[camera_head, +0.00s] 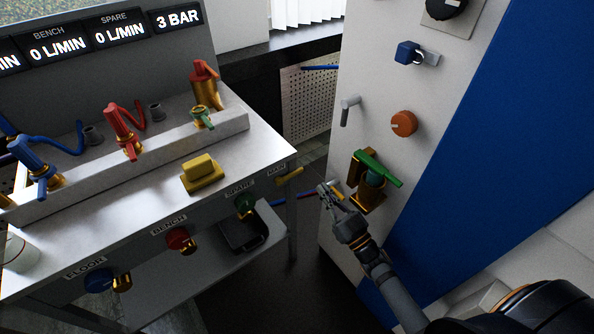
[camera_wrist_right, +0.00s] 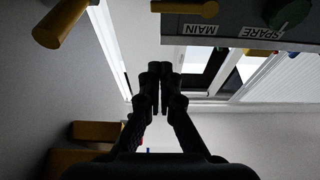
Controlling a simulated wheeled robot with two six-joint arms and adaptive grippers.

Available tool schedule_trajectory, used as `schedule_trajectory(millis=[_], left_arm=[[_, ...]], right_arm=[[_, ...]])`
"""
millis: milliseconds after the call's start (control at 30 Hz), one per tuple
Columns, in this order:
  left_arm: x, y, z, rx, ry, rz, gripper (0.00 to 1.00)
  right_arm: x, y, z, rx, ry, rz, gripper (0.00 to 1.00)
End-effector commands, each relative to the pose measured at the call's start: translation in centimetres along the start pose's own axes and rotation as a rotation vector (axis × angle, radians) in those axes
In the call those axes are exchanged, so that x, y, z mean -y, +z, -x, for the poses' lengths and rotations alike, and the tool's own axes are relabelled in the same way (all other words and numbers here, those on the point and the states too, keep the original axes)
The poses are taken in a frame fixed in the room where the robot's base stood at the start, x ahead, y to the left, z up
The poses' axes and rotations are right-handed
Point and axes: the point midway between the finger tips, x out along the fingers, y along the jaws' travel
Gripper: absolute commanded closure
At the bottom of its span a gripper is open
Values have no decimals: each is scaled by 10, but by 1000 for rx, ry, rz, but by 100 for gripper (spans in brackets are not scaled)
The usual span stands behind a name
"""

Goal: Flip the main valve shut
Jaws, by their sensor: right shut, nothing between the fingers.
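The label MAIN (camera_head: 277,170) is on the bench front at its right end, with a yellow lever (camera_head: 290,176) beside it. In the right wrist view the label shows upside down (camera_wrist_right: 200,29), with part of the yellow lever (camera_wrist_right: 184,7) at the top edge. My right gripper (camera_head: 323,189) is shut and empty. It is to the right of the yellow lever and apart from it, close to the left of the upright panel's brass valve. Its closed fingers show in the wrist view (camera_wrist_right: 160,72). My left gripper is not in view.
The upright panel at right holds the green-handled brass valve (camera_head: 378,168), an orange knob (camera_head: 404,123) and a grey handle (camera_head: 348,108). Green (camera_head: 246,205), red (camera_head: 180,240) and blue (camera_head: 99,281) knobs line the bench front. A yellow block (camera_head: 202,172) sits on the bench.

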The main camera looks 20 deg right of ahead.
Motion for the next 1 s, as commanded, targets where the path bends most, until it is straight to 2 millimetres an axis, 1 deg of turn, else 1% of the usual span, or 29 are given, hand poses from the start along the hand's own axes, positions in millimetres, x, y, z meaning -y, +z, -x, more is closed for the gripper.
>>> schedule_trajectory(millis=[100, 333, 433, 567, 900, 933, 1000], left_arm=[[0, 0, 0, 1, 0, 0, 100], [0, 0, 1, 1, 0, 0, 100], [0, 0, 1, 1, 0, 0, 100], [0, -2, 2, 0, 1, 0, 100], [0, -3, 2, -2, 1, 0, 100], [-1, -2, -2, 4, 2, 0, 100], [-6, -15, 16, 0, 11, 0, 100]], right_arm=[[1, -3, -1, -9, -6, -1, 100], [1, -3, -2, -7, -4, 0, 100], [1, -3, -8, -8, -3, -1, 100], [1, -4, -30, -10, -2, 0, 100], [1, -4, -105, -8, -2, -1, 100], [1, 6, -100, -2, -1, -2, 100], [1, 17, -95, -2, -3, -2, 100]])
